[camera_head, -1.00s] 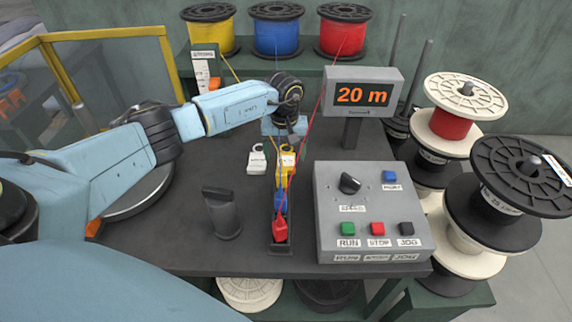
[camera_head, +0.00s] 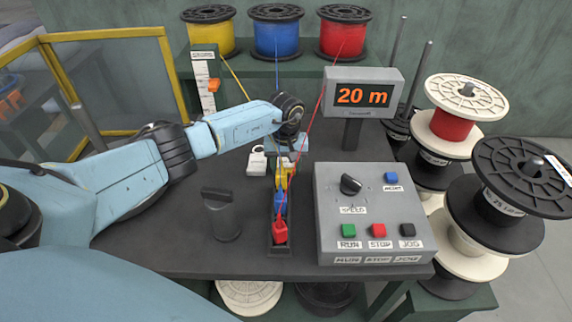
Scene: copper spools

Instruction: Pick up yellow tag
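My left gripper (camera_head: 285,155) is pointed down over the tags on the dark table, at the top end of the narrow slot with the coloured clips. The yellow tag (camera_head: 291,167) is mostly hidden beneath it; only a little yellow shows, and I cannot separate it surely from the yellow clip just below. The fingers are hard to make out, so I cannot tell whether they are open or shut on it. My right gripper is not in view.
A blue clip (camera_head: 280,203) and red clip (camera_head: 280,232) sit in the slot, with wires running up to the spools. The grey control box (camera_head: 375,215) stands to the right, the 20 m display (camera_head: 362,95) behind. A dark post (camera_head: 221,215) stands left.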

